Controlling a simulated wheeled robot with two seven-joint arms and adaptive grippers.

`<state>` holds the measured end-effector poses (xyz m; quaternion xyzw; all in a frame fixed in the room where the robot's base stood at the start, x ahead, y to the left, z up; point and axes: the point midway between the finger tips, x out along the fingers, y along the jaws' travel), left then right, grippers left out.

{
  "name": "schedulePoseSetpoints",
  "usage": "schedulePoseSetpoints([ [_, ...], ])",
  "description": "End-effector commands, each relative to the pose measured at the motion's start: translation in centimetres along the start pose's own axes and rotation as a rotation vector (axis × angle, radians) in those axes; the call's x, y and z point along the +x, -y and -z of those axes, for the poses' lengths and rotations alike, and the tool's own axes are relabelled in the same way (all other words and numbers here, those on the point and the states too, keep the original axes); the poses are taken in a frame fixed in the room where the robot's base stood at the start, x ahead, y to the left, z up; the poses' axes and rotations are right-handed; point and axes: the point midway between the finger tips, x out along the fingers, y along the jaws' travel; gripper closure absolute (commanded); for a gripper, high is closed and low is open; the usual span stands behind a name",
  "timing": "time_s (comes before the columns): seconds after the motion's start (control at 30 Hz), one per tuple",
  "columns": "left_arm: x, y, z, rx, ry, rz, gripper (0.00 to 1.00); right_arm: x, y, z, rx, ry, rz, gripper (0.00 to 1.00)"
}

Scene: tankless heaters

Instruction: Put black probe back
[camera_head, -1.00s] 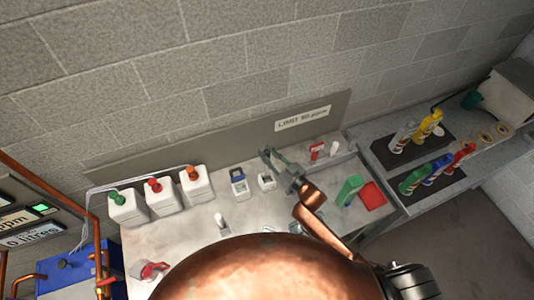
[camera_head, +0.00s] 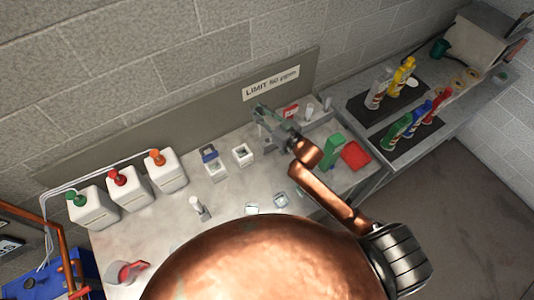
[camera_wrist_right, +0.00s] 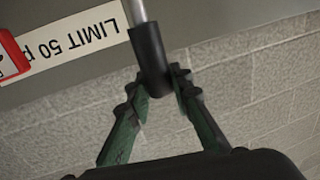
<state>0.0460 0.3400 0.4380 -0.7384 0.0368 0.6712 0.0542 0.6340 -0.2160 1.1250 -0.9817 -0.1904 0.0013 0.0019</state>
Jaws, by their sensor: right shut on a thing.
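The black probe (camera_wrist_right: 150,60), with a black grip and a bright metal shaft, shows in the right wrist view. My right gripper (camera_wrist_right: 160,82) is shut on its black grip, and the shaft runs out of the top of the picture. In the head view my right gripper (camera_head: 264,118) is above the back of the bench, in front of the grey board with the LIMIT 50 ppm sign (camera_head: 270,84). The probe cannot be made out clearly there. My left gripper is not in view.
Two small open holders, one blue-topped (camera_head: 210,155) and one white (camera_head: 243,155), stand left of the gripper. A green block (camera_head: 333,150) and a red tray (camera_head: 355,155) lie to its right. White jugs (camera_head: 128,190) stand at the left.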

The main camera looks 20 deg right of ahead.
Motion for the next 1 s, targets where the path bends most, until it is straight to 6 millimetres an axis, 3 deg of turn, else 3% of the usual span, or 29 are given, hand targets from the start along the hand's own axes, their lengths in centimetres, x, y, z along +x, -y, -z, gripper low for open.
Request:
schedulePoseSetpoints([
  [0.03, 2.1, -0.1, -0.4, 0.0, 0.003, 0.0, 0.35, -0.2, -0.7, -1.0, -0.003, -0.002, -0.007, 1.0],
  [0.1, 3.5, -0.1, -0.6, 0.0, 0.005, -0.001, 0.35, -0.5, -1.4, -1.1, -0.003, -0.002, -0.018, 1.0],
  [0.3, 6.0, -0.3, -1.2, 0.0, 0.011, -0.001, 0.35, -1.3, -2.8, -1.1, -0.004, 0.003, -0.034, 1.0],
  [0.47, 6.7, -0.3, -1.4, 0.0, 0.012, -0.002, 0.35, -1.5, -3.2, -1.3, -0.004, 0.006, -0.039, 1.0],
  [0.73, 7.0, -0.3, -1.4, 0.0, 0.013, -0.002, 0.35, -1.6, -3.2, -5.7, -0.001, 0.008, -0.041, 1.0],
  [1.0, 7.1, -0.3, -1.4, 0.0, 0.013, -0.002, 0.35, -1.6, -3.2, -8.0, -0.004, 0.007, -0.041, 1.0],
])
